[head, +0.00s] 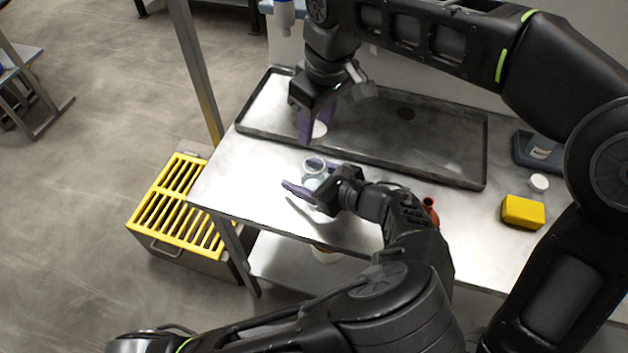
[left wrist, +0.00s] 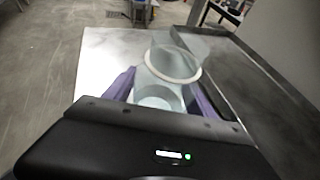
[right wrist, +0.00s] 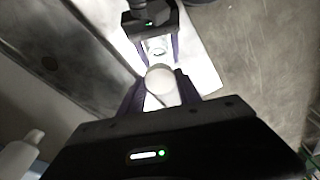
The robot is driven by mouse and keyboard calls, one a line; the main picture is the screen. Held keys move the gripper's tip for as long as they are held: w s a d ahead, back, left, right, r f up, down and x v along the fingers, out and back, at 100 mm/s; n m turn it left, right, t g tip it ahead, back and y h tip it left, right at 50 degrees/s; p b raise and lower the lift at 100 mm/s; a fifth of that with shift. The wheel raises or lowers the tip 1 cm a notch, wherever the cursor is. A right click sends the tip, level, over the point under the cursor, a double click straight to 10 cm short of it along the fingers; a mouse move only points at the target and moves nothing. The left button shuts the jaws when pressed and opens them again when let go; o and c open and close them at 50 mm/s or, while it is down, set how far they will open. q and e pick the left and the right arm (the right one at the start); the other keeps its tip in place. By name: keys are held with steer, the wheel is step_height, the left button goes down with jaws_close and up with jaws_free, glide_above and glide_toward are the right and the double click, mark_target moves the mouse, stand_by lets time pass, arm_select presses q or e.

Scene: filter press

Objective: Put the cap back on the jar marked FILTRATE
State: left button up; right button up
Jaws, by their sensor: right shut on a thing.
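A clear open-mouthed jar (head: 314,168) stands on the steel table near its left end. It also shows in the left wrist view (left wrist: 160,92), with its mouth uncovered; I cannot read any label on it. My left gripper (head: 312,183) is open, with its purple fingers on either side of the jar. My right gripper (head: 313,122) is shut on a round white cap (right wrist: 161,80). The cap (head: 319,129) is apart from the jar, beyond it in the head view. In the right wrist view, the jar and left gripper (right wrist: 155,42) are beyond the cap.
A large dark-rimmed tray (head: 440,172) lies along the table's back. At right are a yellow block (head: 523,211), another white cap (head: 538,182) and another jar (head: 541,147). A red-brown object (head: 430,208) is beside my left arm. A yellow-slatted box (head: 178,205) stands on the floor.

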arm_select(q)
jaws_close()
stand_by(0.5)
